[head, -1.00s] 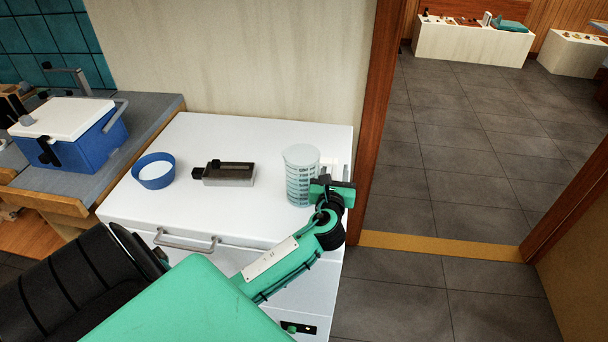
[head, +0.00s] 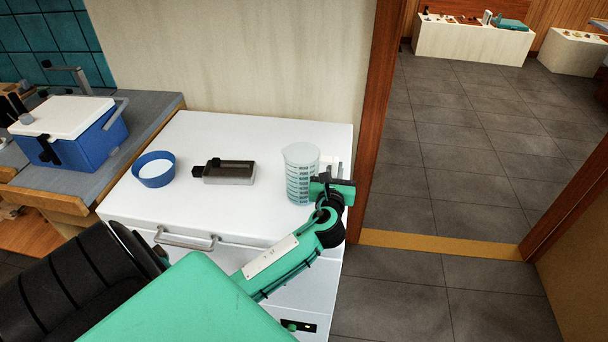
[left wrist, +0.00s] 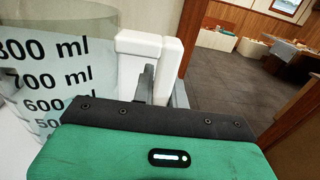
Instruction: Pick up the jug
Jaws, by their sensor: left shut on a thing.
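The jug (head: 299,176) is a clear measuring cup with dark volume marks and a white handle (head: 334,163) on its right side. It is upright at the right end of the white cabinet top. I cannot tell whether its base touches the surface. My left gripper (head: 328,181) is at the handle side of the jug and is shut on the handle; its fingers are mostly hidden. In the left wrist view the jug's marked wall (left wrist: 55,75) fills the left, with the white handle (left wrist: 148,50) just beyond the gripper. My right gripper is not in view.
A blue bowl (head: 154,170) and a dark and grey device (head: 228,172) stand on the white cabinet (head: 225,135) left of the jug. A blue cooler (head: 75,140) with a white lid sits on the grey counter. A wooden door frame (head: 374,120) rises close to the jug's right.

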